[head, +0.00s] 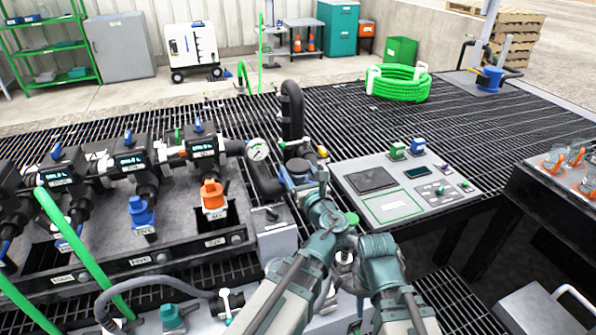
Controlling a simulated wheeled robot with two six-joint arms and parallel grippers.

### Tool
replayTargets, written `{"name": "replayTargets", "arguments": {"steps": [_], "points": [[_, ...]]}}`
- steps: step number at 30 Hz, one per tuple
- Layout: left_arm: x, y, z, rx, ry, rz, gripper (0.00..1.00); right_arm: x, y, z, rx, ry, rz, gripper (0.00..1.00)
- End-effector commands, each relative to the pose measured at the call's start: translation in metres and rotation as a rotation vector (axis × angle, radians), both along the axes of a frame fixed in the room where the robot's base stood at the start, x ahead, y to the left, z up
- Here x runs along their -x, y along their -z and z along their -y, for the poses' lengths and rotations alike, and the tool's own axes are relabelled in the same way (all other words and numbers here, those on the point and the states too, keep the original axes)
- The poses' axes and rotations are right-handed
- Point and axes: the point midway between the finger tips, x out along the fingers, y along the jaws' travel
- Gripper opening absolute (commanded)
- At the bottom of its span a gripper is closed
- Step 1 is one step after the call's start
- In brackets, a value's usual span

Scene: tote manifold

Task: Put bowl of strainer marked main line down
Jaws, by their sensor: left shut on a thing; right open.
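My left gripper (322,186) is at the middle of the head view, beside the black bent pipe and a blue-ringed fitting (299,170). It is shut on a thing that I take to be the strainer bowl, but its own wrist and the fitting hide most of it. I cannot read a main line mark. My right gripper (345,262) is lower and slightly right, close to the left forearm. It is open and its fingers are partly hidden.
A grey panel (405,190) with a green-outlined square lies right of the grippers. Valves with blue levers and an orange fitting (213,195) stand left, near a pressure gauge (258,150). A coiled green hose (402,83) lies behind on open black grating.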

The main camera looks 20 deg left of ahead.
Motion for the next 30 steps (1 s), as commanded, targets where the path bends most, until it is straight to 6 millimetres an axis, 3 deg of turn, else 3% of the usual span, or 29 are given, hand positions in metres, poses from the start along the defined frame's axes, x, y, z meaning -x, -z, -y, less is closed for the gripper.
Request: {"name": "replayTargets", "arguments": {"steps": [11,17,23,30], "points": [[0.0,-0.004,0.0,0.0,0.0,0.0,0.15,0.0,-0.004,0.0,0.0,0.0,0.0,0.49],[0.0,-0.024,0.0,0.0,0.0,0.0,0.15,0.0,-0.024,0.0,0.0,0.0,0.0,0.49],[0.0,-0.07,0.0,0.0,0.0,0.0,0.15,0.0,-0.07,0.0,0.0,0.0,0.0,0.49],[0.0,-0.144,0.0,0.0,0.0,0.0,0.15,0.0,-0.144,0.0,0.0,0.001,0.0,0.49]]}}
